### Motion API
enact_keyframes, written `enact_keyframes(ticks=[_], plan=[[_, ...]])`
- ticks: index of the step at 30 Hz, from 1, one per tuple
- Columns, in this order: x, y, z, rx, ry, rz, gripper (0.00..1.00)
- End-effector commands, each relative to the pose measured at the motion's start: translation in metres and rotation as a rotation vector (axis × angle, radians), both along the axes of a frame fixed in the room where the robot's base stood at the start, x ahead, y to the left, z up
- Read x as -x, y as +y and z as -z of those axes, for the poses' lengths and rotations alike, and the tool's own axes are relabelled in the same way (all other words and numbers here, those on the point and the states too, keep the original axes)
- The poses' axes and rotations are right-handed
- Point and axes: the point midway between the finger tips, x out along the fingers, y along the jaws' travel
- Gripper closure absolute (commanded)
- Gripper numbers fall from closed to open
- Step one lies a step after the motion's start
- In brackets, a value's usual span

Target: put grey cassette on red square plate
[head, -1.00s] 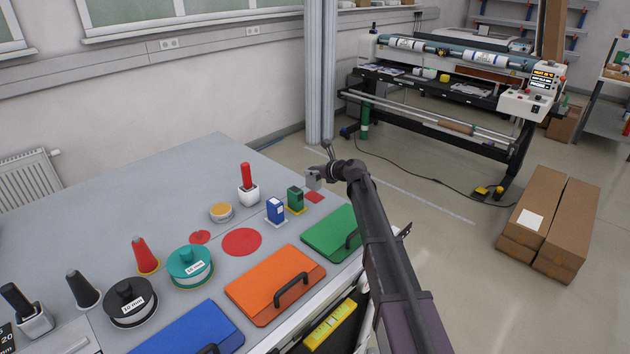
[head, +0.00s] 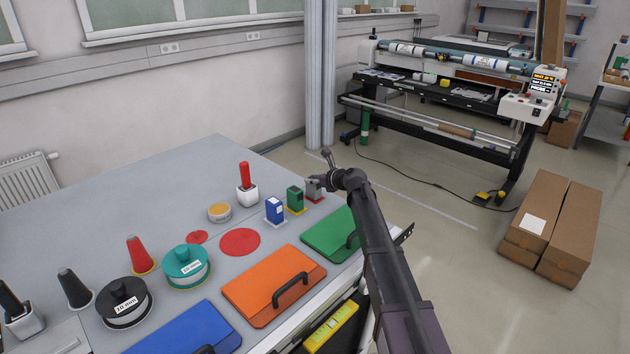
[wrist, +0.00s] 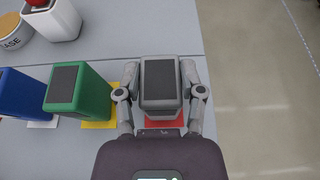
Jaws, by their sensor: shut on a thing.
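The grey cassette (wrist: 160,82) stands upright between the two fingers of my gripper (wrist: 160,95) in the wrist view. My gripper is shut on it from both sides. The red square plate (wrist: 165,117) shows under and around the cassette's lower part. In the head view the grey cassette (head: 313,188) is partly hidden by my gripper (head: 322,183), and only a sliver of the red plate (head: 315,199) shows at its foot. The cassette is at or very close to the plate; I cannot tell if it touches.
The green cassette (wrist: 78,89) stands on a yellow plate (wrist: 100,110) just left of my gripper, with the blue cassette (wrist: 22,93) beyond it. The table edge lies close on the right. Green (head: 331,236) and orange (head: 262,293) handled lids lie in front.

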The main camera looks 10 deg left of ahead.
Motion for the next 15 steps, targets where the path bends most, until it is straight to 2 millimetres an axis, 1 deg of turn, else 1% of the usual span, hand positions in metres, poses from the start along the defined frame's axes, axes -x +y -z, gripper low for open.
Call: enact_keyframes(ticks=[3,4,5,6,7,8,15], plan=[[0.0,-0.0001,0.0035,0.0,0.0,0.0,1.0],[0.0,-0.0001,0.0034,0.0,0.0,0.0,0.46],[0.0,-0.0002,0.0027,0.0,0.0,0.0,0.38],[-0.0001,-0.0003,0.0025,0.0,0.0,0.0,0.26],[-0.0001,-0.0003,0.0025,0.0,0.0,0.0,0.17],[-0.0001,-0.0003,0.0025,0.0,0.0,0.0,0.15],[-0.0002,-0.0005,0.0025,0.0,0.0,0.0,0.15]])
